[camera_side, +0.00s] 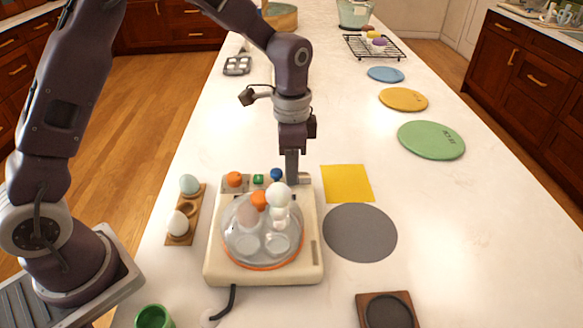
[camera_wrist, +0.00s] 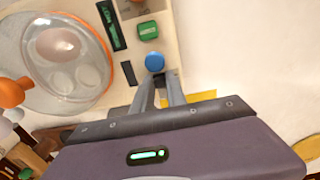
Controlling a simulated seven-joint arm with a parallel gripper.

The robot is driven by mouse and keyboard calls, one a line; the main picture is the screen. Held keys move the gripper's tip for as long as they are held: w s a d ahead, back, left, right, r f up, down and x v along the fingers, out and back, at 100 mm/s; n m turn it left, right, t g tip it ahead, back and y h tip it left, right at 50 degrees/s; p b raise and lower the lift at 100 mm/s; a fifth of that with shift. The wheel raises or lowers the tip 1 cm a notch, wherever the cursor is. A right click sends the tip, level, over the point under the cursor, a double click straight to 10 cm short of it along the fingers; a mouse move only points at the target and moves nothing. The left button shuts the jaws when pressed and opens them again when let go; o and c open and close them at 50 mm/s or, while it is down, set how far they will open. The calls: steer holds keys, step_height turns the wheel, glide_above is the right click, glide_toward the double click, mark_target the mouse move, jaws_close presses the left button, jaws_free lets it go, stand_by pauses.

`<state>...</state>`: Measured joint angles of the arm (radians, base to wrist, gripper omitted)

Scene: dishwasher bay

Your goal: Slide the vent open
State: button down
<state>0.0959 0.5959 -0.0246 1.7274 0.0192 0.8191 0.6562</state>
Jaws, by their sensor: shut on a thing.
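A cream appliance (camera_side: 312,262) with a clear dome (camera_side: 245,245) stands on the counter. Along its back edge are an orange knob (camera_side: 234,179), a green button (camera_side: 258,179) and a blue knob (camera_side: 276,174); the blue knob (camera_wrist: 154,62) and green button (camera_wrist: 148,31) also show in the wrist view. My gripper (camera_side: 292,180) reaches down at the back right corner, right beside the blue knob.
An egg holder (camera_side: 181,238) stands left of the appliance. A yellow square (camera_side: 348,183) and a grey disc (camera_side: 360,233) lie to its right. A green cup (camera_side: 154,317) and a brown coaster (camera_side: 364,312) are in front. Open counter lies at right.

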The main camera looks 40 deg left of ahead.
steer(key=shift+w+d+r, duration=0.1)
steer(key=shift+w+d, duration=0.95)
steer(key=c, duration=1.3)
jaws_free()
step_height(320, 180, up, 7)
